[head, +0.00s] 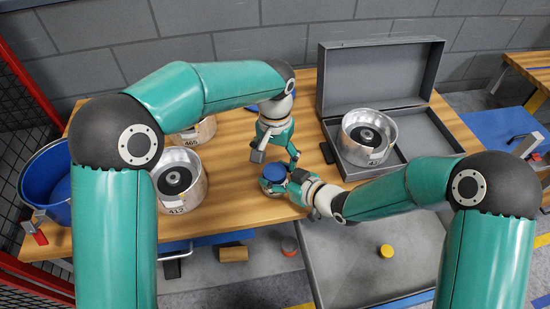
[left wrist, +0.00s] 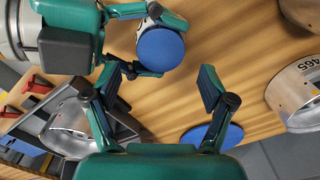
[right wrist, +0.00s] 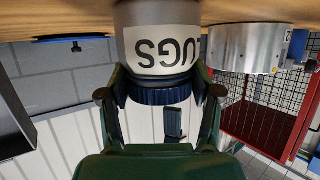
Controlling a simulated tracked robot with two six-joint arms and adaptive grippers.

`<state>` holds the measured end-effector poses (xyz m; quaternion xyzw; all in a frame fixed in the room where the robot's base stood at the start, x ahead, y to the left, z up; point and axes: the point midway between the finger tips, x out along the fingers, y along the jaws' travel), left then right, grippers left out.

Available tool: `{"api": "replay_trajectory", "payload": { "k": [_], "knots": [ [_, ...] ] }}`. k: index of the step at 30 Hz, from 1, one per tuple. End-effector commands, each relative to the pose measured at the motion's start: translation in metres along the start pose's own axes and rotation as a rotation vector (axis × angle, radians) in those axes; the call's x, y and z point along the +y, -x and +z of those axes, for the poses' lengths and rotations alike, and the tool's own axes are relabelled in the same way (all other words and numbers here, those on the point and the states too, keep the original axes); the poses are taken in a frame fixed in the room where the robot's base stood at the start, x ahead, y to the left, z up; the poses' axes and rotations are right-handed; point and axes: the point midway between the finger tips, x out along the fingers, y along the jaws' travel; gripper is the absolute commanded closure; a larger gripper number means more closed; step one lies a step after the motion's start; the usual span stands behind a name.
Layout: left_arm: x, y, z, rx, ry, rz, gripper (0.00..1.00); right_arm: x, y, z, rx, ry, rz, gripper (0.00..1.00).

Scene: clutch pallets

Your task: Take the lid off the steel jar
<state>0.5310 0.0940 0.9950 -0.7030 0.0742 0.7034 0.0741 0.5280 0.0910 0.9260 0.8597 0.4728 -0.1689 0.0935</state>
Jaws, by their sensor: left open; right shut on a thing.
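The steel jar (right wrist: 160,45), labelled LUGS, stands on the wooden table, with a ribbed blue lid (right wrist: 165,97) on it. In the head view the lid (head: 274,173) faces up near the table's front edge, and it shows as a blue disc in the left wrist view (left wrist: 160,49). My right gripper (head: 285,186) is shut on the jar from the side, its fingertips close to the lid. My left gripper (head: 276,157) is open and empty, pointing down above the lid, its fingers apart.
Steel drums labelled 412 (head: 180,181) and 465 (head: 195,134) stand left. A grey open case (head: 418,131) holds another drum (head: 368,137) at right. A blue tub (head: 50,181) is far left. A flat blue disc (left wrist: 212,137) lies behind. A grey tray (head: 350,265) is in front, below.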

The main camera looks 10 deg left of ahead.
Motion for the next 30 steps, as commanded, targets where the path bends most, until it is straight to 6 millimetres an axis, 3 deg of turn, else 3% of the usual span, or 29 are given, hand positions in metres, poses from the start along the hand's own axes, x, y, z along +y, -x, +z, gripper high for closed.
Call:
{"api": "replay_trajectory", "payload": {
  "k": [1, 12, 18, 23, 30],
  "knots": [
    [0.0, -0.001, 0.0, -0.002, -0.023, 0.0, 0.17, -0.004, -0.001, 0.007, -0.017, -0.006, -0.008, 1.0],
    [-0.003, 0.015, 0.004, -0.023, -0.465, 0.001, 0.17, -0.004, 0.0, 0.007, -0.017, -0.006, -0.008, 1.0],
    [-0.002, 0.029, 0.001, -0.003, -0.576, 0.0, 0.17, -0.004, 0.0, 0.007, -0.017, -0.006, -0.007, 1.0],
    [-0.001, 0.014, 0.001, -0.001, -0.575, 0.0, 0.17, -0.003, 0.0, 0.007, -0.017, -0.006, -0.007, 1.0],
    [-0.001, -0.022, 0.001, -0.001, -0.575, -0.001, 0.17, -0.003, 0.0, 0.007, -0.017, -0.006, -0.007, 1.0]
  ]
}}
